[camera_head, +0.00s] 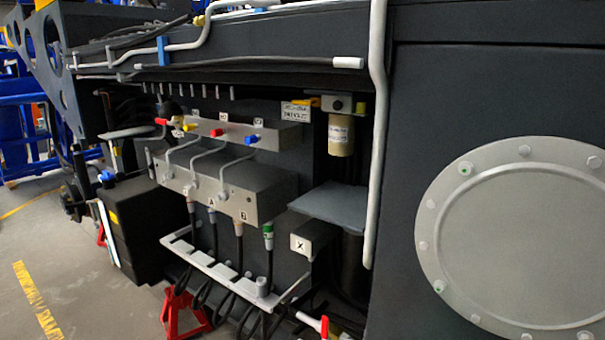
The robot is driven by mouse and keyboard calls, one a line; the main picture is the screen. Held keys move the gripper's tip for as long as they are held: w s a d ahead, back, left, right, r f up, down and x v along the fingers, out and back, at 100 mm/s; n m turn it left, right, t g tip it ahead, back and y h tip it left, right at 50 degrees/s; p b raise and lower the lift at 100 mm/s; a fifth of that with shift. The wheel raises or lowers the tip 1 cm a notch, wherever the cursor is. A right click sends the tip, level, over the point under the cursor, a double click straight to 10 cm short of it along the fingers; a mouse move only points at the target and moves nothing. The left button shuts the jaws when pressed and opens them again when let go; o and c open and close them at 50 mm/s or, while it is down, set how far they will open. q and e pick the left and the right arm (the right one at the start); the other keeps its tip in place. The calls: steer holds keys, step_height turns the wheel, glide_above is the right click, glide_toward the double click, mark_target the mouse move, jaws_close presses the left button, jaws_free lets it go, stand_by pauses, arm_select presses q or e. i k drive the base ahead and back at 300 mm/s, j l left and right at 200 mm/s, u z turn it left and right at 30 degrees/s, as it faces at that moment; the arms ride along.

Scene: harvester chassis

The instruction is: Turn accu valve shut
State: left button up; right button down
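Small coloured valve handles sit along a grey upper block (285,134) on the chassis: a red one (161,121) at the left end, a yellow one (189,127), another red one (216,132) and a blue one (252,138). A separate red handle (324,325) shows low at the bottom edge, partly cut off. The labels are too small to read, so I cannot tell which handle is the accu valve, or whether it is open or shut. Neither of my grippers is in view.
A grey lower block (235,190) carries pipes and hoses. A white rail (225,275) juts out below it. A grey shelf plate (335,203) and white vertical pipe (376,130) stand to the right. A round cover (530,235) fills the right. Floor is free at left.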

mark_target(161, 122)
steer(key=i+j+u, duration=0.1)
steer(key=i+j, duration=0.2)
steer(key=j, duration=0.2)
steer(key=i+j, duration=0.3)
steer(key=j, duration=0.2)
steer(key=i+j+u, duration=0.15)
steer(key=i+j, duration=0.15)
steer(key=j, duration=0.15)
steer(key=i+j, duration=0.3)
steer(key=j, duration=0.15)
steer(key=j+u, duration=0.05)
